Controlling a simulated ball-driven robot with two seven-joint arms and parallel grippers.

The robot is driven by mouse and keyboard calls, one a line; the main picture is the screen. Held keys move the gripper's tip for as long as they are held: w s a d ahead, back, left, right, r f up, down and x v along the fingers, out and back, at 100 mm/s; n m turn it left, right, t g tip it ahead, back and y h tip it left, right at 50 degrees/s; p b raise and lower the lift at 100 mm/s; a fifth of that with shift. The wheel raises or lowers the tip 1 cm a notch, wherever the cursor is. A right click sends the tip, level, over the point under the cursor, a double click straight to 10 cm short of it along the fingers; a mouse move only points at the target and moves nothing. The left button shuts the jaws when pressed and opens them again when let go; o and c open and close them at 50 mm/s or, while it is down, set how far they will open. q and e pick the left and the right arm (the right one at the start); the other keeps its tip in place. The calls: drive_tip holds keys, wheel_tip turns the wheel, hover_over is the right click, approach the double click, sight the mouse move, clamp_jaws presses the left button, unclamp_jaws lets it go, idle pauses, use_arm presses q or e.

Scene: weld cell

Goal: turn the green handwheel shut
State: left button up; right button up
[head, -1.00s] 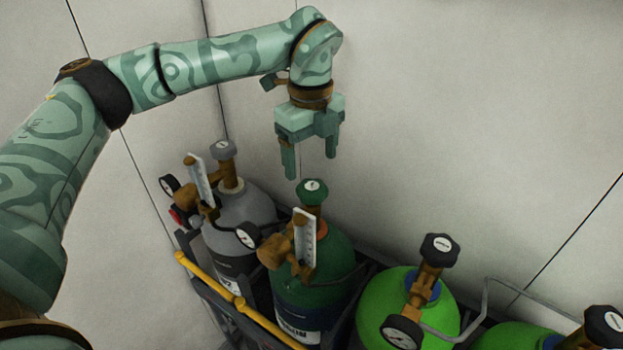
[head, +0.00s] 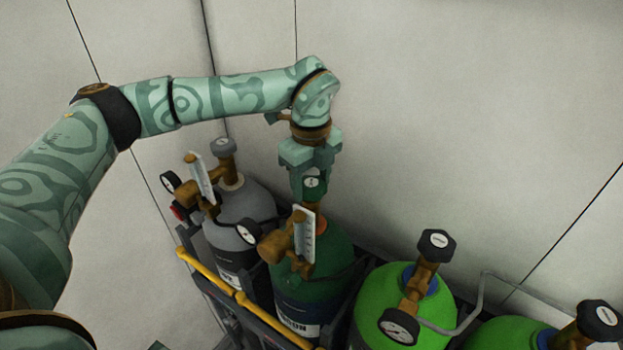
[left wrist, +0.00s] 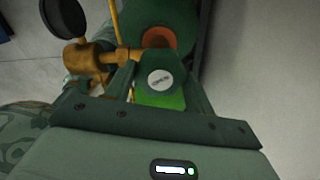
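The green handwheel (head: 312,183) sits on top of the dark green cylinder (head: 335,255), with a pale round label on its hub. My left gripper (head: 311,184) points down over it, one finger on each side. In the left wrist view, the handwheel (left wrist: 160,83) fills the space between the two fingers, and they look closed against its sides. The fingers hide part of its rim. My right gripper is not in view.
A brass regulator with a white flow tube (head: 304,235) stands close in front of the handwheel. A grey cylinder (head: 240,207) is at left, bright green cylinders (head: 375,300) at right. A yellow bar (head: 240,298) runs along the front. Walls stand behind.

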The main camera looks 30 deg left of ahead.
use_arm(q)
drive_tip(key=shift+m, duration=0.7)
drive_tip(key=m+p, duration=0.1)
drive_tip(key=m, duration=0.4)
drive_tip(key=shift+r, duration=0.1)
drive_tip(key=m+p, duration=0.1)
drive_tip(key=m, duration=0.2)
drive_tip(key=shift+m, duration=0.4)
drive_tip(key=m+p, duration=0.1)
drive_tip(key=m, duration=0.2)
drive_tip(key=shift+w+r+m, duration=0.1)
drive_tip(key=shift+m, duration=0.2)
drive_tip(key=m+p, duration=0.1)
drive_tip(key=m, duration=0.4)
drive_tip(key=shift+p, duration=0.35)
drive_tip(key=shift+m+p, duration=0.7)
drive_tip(key=shift+m, duration=1.8)
drive_tip(key=o, duration=1)
